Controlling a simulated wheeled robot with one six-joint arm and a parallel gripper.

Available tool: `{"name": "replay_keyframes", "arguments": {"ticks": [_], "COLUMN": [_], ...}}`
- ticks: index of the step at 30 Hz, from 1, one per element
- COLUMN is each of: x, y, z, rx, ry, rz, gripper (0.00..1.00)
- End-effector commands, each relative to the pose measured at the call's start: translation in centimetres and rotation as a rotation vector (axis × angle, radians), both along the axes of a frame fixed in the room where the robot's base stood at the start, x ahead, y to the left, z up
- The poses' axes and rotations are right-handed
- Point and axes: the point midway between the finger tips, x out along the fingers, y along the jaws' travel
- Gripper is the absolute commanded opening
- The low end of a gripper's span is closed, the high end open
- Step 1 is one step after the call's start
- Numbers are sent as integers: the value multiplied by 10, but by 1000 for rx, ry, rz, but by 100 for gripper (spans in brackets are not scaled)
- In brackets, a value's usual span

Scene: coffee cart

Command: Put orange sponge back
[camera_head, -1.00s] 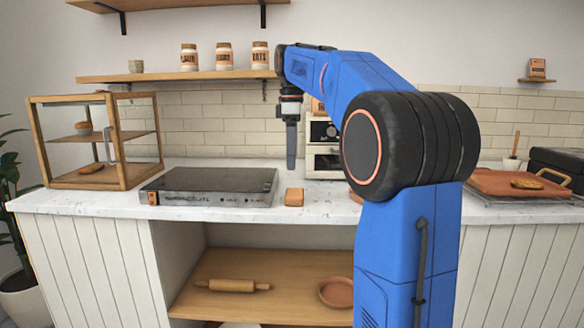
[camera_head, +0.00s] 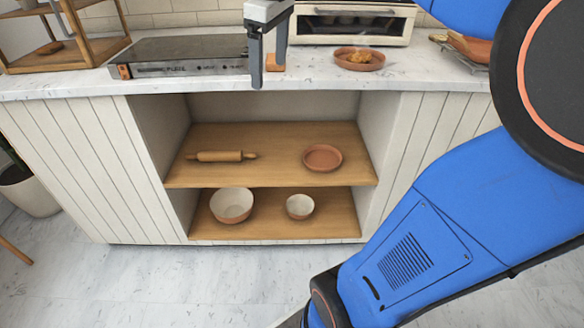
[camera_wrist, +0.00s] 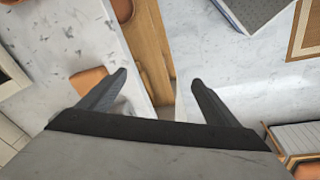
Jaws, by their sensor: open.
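The orange sponge (camera_head: 273,62) is a small block on the white counter (camera_head: 60,86), just right of the dark griddle (camera_head: 190,55). In the head view my gripper's fingers partly cover it. My gripper (camera_head: 266,76) points down at the counter's front edge, open and empty. In the wrist view the open fingers (camera_wrist: 160,78) have nothing between them. An orange block (camera_wrist: 88,82), likely the sponge, shows beside the left finger and is partly hidden by it.
A toaster oven (camera_head: 350,22) and a plate (camera_head: 372,64) with food stand to the right. A wooden case (camera_head: 75,55) is at the left. Below, open shelves (camera_head: 270,165) hold a rolling pin (camera_head: 222,156), a dish (camera_head: 322,157) and two bowls (camera_head: 232,204).

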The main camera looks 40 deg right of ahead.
Motion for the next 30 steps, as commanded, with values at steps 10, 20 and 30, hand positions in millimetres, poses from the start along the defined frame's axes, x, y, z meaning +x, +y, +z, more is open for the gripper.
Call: {"name": "replay_keyframes", "arguments": {"ticks": [10,20,30], "x": [-96,-164,-177], "y": [41,60,63], "z": [-96,-189,-209], "rx": [70,163,187], "ry": [-125,-217,-236], "rz": [-263,-471,-519], "gripper": [84,84,84]}}
